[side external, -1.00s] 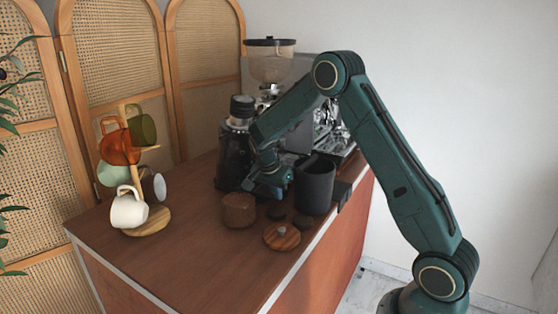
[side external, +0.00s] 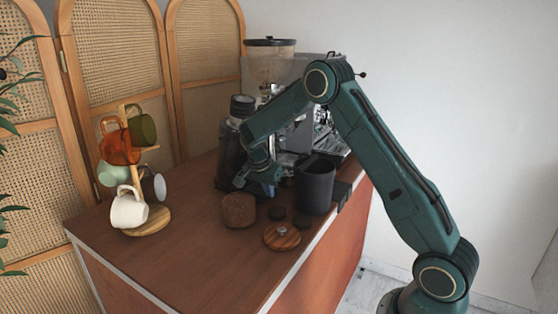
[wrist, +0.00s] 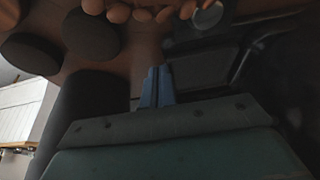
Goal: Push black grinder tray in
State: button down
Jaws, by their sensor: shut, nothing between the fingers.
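The grinder (side external: 270,60) stands at the back of the cart, with its clear hopper showing above my arm. Its lower part is hidden behind my arm and a dark jar in the side view. In the wrist view, a dark flat tray-like part (wrist: 205,68) lies right of my fingers; I take it for the black grinder tray, but it is dim and its edges are unclear. My gripper (side external: 256,187) is low over the cart top, between the dark jar and the black bin. In the wrist view my blue fingers (wrist: 157,77) are together and empty. Contact with the tray cannot be told.
The dark jar (side external: 233,150) stands left of my gripper and the black bin (side external: 316,185) right of it. A brown cup (side external: 239,210), dark discs (side external: 301,221) and a wooden-handled tamper (side external: 282,237) are in front. A mug tree (side external: 152,222) stands left.

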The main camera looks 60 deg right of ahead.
jog(key=shift+s, duration=0.2)
jog(key=shift+s, duration=0.35)
jog(key=shift+r, duration=0.1)
notch_tip(320, 180, up, 7)
dwell(1.4)
